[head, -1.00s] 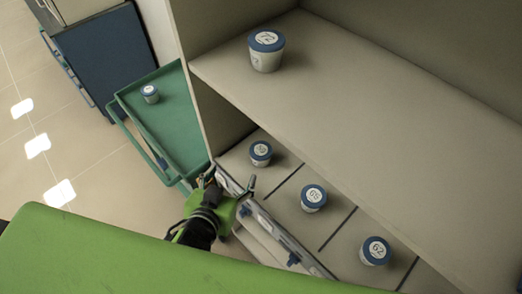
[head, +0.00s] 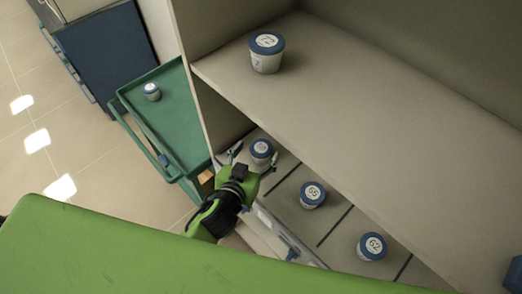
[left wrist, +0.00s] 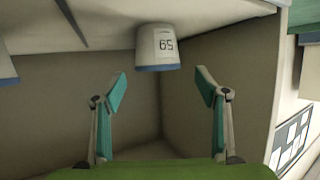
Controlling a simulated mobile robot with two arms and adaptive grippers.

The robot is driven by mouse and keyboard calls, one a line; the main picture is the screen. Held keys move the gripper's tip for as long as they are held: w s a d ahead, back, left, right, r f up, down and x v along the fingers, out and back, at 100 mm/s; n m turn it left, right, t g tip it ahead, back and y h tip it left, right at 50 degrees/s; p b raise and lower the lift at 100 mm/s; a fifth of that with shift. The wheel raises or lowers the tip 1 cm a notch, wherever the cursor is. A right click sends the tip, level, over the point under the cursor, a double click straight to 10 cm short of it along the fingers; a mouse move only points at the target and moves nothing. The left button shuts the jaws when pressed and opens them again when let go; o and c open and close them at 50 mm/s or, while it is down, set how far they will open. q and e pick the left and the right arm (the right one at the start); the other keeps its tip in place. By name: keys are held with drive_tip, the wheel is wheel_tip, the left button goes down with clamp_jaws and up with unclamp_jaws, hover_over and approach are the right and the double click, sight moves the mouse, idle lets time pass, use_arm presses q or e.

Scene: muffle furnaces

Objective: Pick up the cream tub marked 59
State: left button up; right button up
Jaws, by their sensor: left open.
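The cream tub marked 59 (head: 261,149) has a blue lid and stands upright at the left end of the lower shelf. It also shows upside down in the left wrist view (left wrist: 157,46), its number inverted, at the top between the fingertips. My left gripper (head: 254,163) is open, its fingers spread on the near side of this tub. In the left wrist view the open fingers (left wrist: 161,78) are empty, and the tub lies beyond their tips. My right gripper is not in view.
Tubs marked 65 (head: 312,195) and 62 (head: 372,246) stand to the right on the lower shelf (head: 290,214). The upper shelf (head: 370,110) overhangs it and holds a tub marked 72 (head: 266,53). A green cart (head: 172,118) with a small tub (head: 152,92) stands at the left.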

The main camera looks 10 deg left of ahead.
sight(260, 149)
use_arm(q)
drive_tip(key=shift+f+p+x, duration=0.2)
drive_tip(key=shift+p+x, duration=0.45)
drive_tip(key=shift+x, duration=1.7)
drive_tip(key=shift+s+d, duration=0.1)
drive_tip(key=c, duration=1.3)
